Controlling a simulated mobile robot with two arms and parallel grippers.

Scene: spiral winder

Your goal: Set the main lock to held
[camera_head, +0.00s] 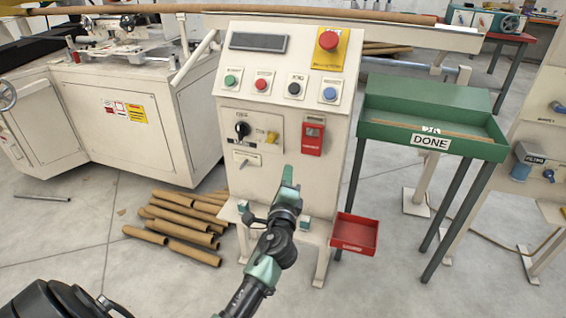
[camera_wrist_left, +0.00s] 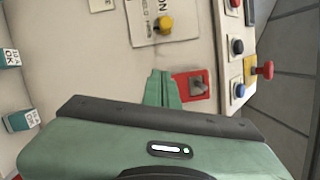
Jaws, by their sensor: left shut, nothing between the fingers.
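The cream control cabinet (camera_head: 262,185) carries a black rotary handle (camera_head: 242,129), a yellow knob (camera_head: 272,137) and a red lock-like unit (camera_head: 312,136). I cannot read which one is labelled main lock. My left gripper (camera_head: 288,174) is shut and empty in front of the cabinet, just below and left of the red unit. In the left wrist view, the shut fingertips (camera_wrist_left: 163,78) are beside a red plate with a grey part (camera_wrist_left: 197,86); contact cannot be told. The yellow knob (camera_wrist_left: 165,24) is above them. My right gripper is not in view.
Several push buttons (camera_head: 262,85) and a red emergency stop (camera_head: 328,40) sit on the upper panel. A red tray (camera_head: 354,234) is at the cabinet's lower right. A green DONE tray (camera_head: 430,146) stands right. Cardboard tubes (camera_head: 180,222) lie on the floor at left.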

